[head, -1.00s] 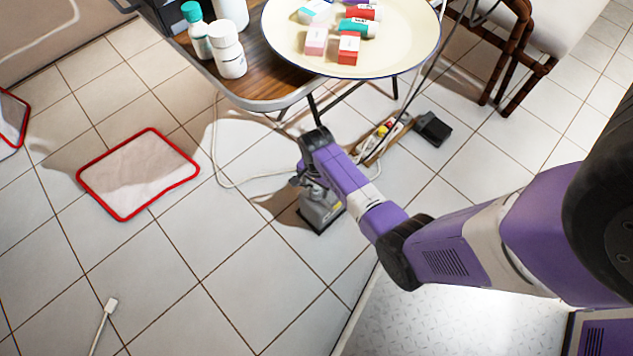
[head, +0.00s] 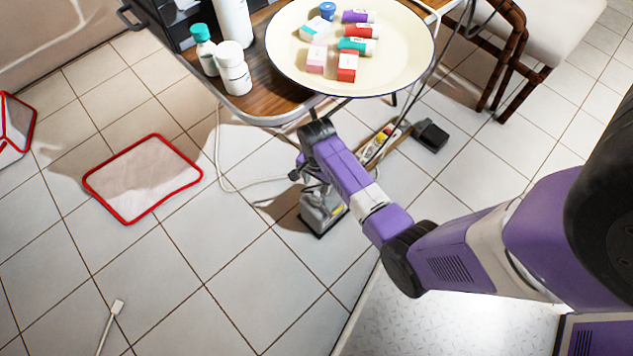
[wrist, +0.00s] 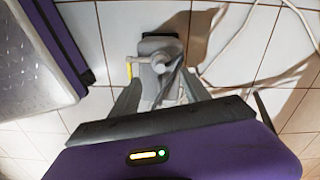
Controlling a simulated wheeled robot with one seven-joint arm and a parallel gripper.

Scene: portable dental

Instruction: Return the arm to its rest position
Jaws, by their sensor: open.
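My purple and grey arm (head: 350,180) reaches from the right of the head view toward the small table, with its wrist bent down in front of the table's near edge. My gripper (wrist: 160,85) points down at the floor in the wrist view. Its two grey fingers are spread, and nothing is held between them. A grey device (wrist: 160,50) stands on the floor beyond the fingertips and partly shows between them. The device also shows below my wrist in the head view (head: 323,215), where my arm hides part of it.
A wooden-topped table (head: 265,95) carries white bottles and a cream tray (head: 405,80) with small boxes and vials. A power strip (head: 385,140), a black adapter (head: 431,135) and a white cable (head: 222,165) lie on the floor. A red-edged mat (head: 145,180) lies left. Floor tiles at front left are mostly clear.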

